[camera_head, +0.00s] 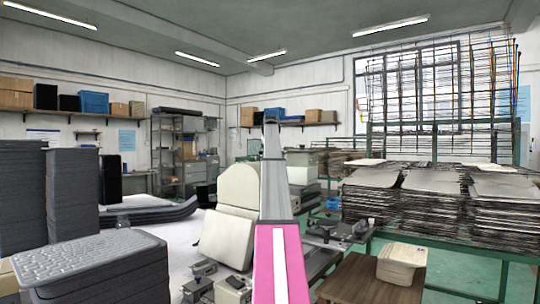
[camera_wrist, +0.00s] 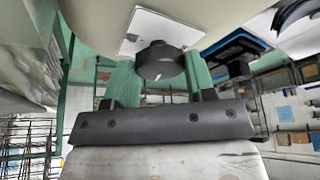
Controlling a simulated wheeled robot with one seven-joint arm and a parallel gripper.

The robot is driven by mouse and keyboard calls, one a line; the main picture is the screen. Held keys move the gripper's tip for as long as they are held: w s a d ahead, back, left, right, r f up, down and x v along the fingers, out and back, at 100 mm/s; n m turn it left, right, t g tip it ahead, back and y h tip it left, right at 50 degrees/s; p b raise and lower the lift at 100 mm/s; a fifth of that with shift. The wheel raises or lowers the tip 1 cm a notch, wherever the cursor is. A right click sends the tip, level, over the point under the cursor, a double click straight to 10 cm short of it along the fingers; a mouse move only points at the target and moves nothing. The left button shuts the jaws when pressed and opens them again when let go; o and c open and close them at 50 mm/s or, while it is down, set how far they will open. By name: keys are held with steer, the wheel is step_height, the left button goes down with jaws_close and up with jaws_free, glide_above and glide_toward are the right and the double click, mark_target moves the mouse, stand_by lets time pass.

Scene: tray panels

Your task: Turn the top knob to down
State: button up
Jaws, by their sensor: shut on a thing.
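One black round knob (camera_wrist: 160,62) shows in the wrist view, on a square white plate (camera_wrist: 128,44) fixed to a pale surface at the top of the picture. A small light mark shows on the knob's lower side. My gripper (camera_wrist: 161,74) has its green fingers on either side of the knob and is shut on it. Its dark mount bar crosses the picture below. The fingers' contact with the knob is hard to make out. In the head view my arm hides the gripper, and no knob can be made out there.
In the head view, cream tilted panels (camera_head: 228,240) stand just left of my arm. A ribbed grey stack (camera_head: 90,265) is at the front left. A wooden stool-like table (camera_head: 365,280) is at the front right, with stacked sheets (camera_head: 400,205) behind it.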

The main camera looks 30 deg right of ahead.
steer(key=n+y, duration=0.1)
steer(key=n, duration=0.1)
steer(key=n+y, duration=0.1)
steer(key=n, duration=0.4)
steer(key=shift+d+t+y, duration=0.25)
steer(key=shift+t+y, duration=0.15)
steer(key=n, duration=0.2)
steer(key=n+y, duration=0.1)
steer(key=n, duration=0.1)
steer(key=shift+d+n+g+y, duration=0.1)
steer(key=shift+n+g+y, duration=0.6)
steer(key=shift+n+y, duration=0.1)
steer(key=shift+n, duration=1)
steer(key=o, duration=0.9)
steer(key=shift+d+r, duration=0.1)
steer(key=v, duration=1)
steer(key=shift+r, duration=0.3)
